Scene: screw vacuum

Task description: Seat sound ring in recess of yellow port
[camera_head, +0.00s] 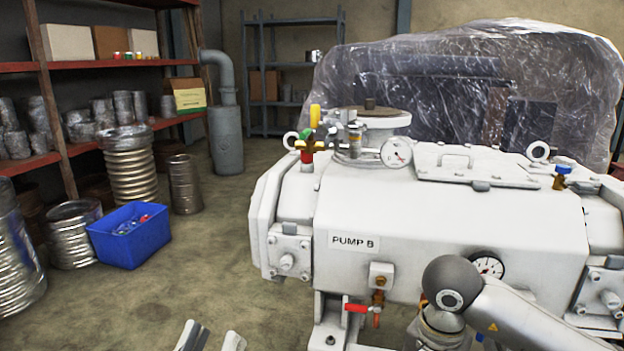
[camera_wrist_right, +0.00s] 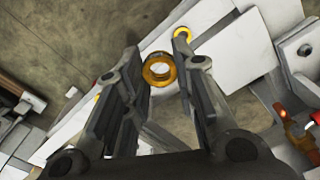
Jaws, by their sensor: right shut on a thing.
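In the right wrist view, my right gripper (camera_wrist_right: 158,62) is shut on an orange-yellow ring (camera_wrist_right: 159,69), which sits between its fingertips with its open centre showing. Just beyond the right-hand fingertip is a yellow circular rim (camera_wrist_right: 183,34) on a white surface; it may be the yellow port, partly covered by the finger. The held ring is apart from it in the picture. In the head view, my left gripper (camera_head: 211,339) shows only its fingertips at the bottom edge, spread apart and empty. My right gripper and the ring do not show there.
The white pump body (camera_head: 450,225), marked PUMP B, fills the right of the head view. A red-handled brass valve (camera_head: 375,308) projects from its front, close to my right arm. A blue bin (camera_head: 130,236) stands on the floor at left. Open floor lies between them.

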